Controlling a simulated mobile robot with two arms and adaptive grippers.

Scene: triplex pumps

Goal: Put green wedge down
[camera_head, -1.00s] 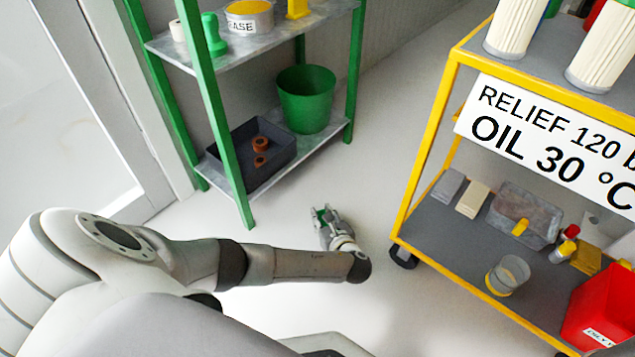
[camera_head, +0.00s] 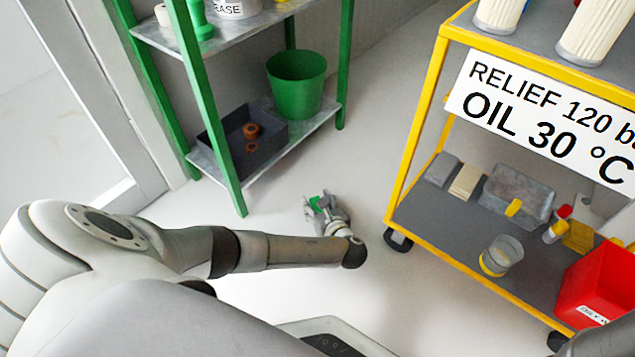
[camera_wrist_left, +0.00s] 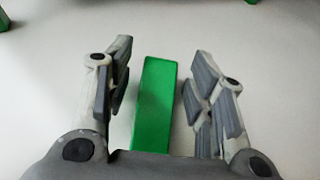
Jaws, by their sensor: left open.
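The green wedge (camera_wrist_left: 155,105) is a long green block in the left wrist view, lying between the two fingers of my left gripper (camera_wrist_left: 165,88). A gap shows on each side of it, so the fingers do not clasp it. In the head view the wedge (camera_head: 316,203) is a small green patch at my left gripper (camera_head: 318,208), low over the pale floor between the shelf and the cart. The gripper hides part of the wedge there. I cannot tell for certain whether its underside touches the floor. My right gripper is not in view.
A green-framed shelf (camera_head: 232,182) with a green bucket (camera_head: 296,85) and a dark tray (camera_head: 270,145) stands behind left. A yellow cart (camera_head: 398,180) with several items and a red bin (camera_head: 598,285) stands on the right. Bare floor (camera_head: 375,130) lies between them.

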